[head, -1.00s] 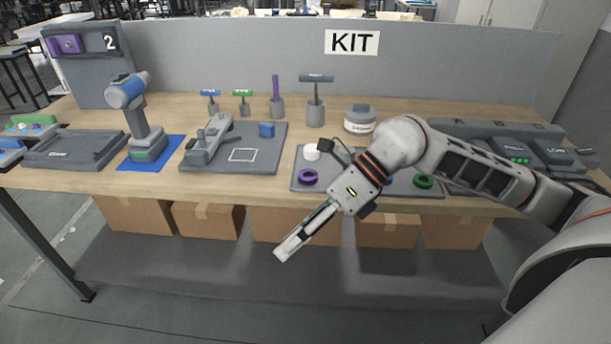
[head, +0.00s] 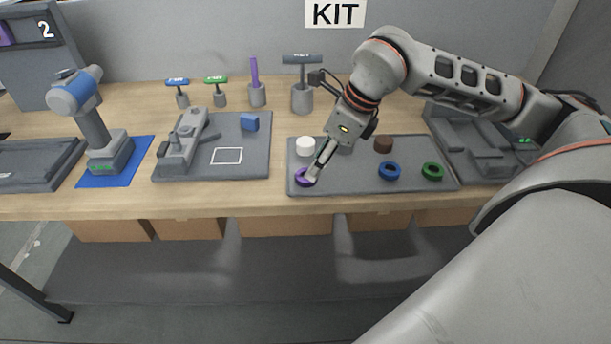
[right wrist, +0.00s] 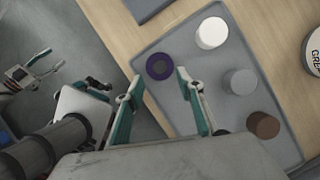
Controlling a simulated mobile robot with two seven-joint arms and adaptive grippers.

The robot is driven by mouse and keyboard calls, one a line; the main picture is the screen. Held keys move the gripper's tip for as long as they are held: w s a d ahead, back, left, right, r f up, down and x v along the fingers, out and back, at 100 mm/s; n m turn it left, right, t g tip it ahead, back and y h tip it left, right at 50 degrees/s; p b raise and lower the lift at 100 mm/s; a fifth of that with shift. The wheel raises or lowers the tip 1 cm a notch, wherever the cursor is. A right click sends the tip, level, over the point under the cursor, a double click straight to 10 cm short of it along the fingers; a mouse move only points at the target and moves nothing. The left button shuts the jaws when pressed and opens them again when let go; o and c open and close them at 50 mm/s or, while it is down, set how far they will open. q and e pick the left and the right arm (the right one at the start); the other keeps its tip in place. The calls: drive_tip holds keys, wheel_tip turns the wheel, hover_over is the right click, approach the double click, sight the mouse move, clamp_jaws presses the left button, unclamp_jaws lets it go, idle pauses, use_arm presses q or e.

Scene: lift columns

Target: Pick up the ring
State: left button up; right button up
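A purple ring (head: 299,178) lies flat at the front left of a grey tray (head: 345,186). A blue ring (head: 389,171) and a green ring (head: 432,171) lie further right on the same tray. My right gripper (head: 311,174) reaches down at the purple ring and hides part of it. In the right wrist view my right gripper (right wrist: 160,80) is open and empty, with the purple ring (right wrist: 150,67) just beyond and between the fingertips.
The tray also holds a white cylinder (head: 306,146), a brown cylinder (head: 383,144) and a grey cylinder (right wrist: 240,82). A grey fixture board (head: 250,162) with a blue block (head: 250,122) is to the left. A T-handled tool (head: 302,85) stands upright behind the tray.

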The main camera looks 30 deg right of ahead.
drive_tip(key=x, duration=0.3)
drive_tip(key=shift+w+a+f, duration=0.2)
drive_tip(key=shift+w+f, duration=0.05)
drive_tip(key=shift+w, duration=0.1)
drive_tip(key=shift+w+f, duration=0.1)
drive_tip(key=shift+f, duration=0.1)
drive_tip(key=c, duration=0.8)
use_arm(q)
drive_tip(key=shift+w+a+r, duration=0.2)
drive_tip(key=shift+w+r, duration=0.1)
drive_tip(key=shift+w, duration=0.35)
use_arm(e)
drive_tip(key=shift+r, duration=0.1)
drive_tip(key=shift+r, duration=0.45)
use_arm(q)
drive_tip(key=r+p, duration=0.3)
drive_tip(key=p, duration=0.1)
drive_tip(key=shift+s+d+r, duration=0.15)
drive_tip(key=shift+d+r, duration=0.2)
use_arm(e)
wheel_tip(320, 180, up, 20)
drive_tip(key=shift+f, duration=0.1)
